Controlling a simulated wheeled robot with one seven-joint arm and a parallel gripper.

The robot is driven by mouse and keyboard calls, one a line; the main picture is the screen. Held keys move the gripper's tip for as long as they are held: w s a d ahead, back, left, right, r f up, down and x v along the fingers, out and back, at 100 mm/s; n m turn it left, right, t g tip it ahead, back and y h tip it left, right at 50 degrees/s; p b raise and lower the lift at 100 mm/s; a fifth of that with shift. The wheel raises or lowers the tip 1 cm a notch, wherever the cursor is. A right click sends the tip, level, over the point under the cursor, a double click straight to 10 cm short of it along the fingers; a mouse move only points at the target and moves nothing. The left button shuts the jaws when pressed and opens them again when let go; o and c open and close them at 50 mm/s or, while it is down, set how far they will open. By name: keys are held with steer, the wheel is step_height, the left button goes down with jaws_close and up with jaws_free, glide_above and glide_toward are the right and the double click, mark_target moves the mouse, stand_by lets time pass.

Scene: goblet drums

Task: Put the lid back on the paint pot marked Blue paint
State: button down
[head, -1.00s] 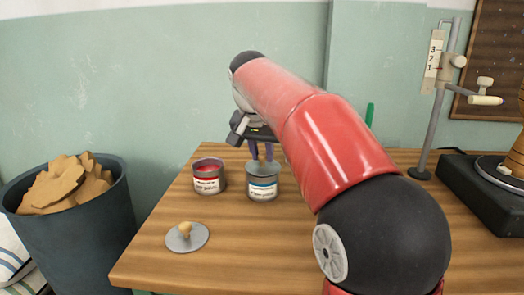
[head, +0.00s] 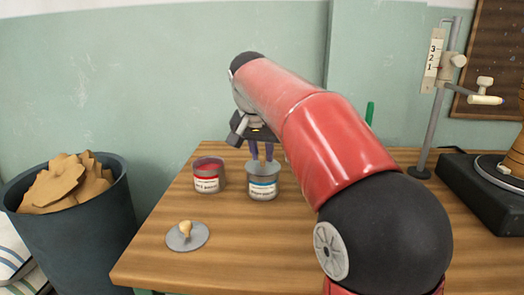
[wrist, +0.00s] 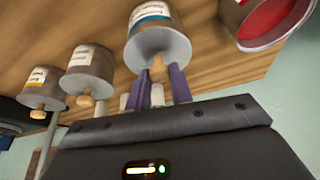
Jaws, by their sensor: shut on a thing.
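The paint pot with the blue-banded label (head: 263,187) stands on the table; its wording is too small to read. A grey lid (wrist: 158,45) covers its mouth in the wrist view, and it shows in the head view (head: 264,168). I cannot tell whether it is fully seated. My gripper (head: 261,155) is above the pot, its purple fingers pointing down and shut on the lid's wooden knob (wrist: 157,68). The fingers also show in the wrist view (wrist: 162,85).
An open red paint pot (head: 208,184) stands just left. A loose lid with a wooden knob (head: 187,237) lies nearer the front left. Two lidded pots, one yellow-labelled (wrist: 42,88) and another (wrist: 88,68), show in the wrist view. A bin (head: 75,225) stands left of the table.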

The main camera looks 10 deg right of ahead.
steer(key=c, duration=1.2)
jaws_free()
steer(key=shift+o, duration=0.5)
steer(key=o, duration=0.4)
steer(key=shift+r, duration=0.1)
steer(key=shift+r+p, duration=3.45)
steer(key=shift+p, duration=0.1)
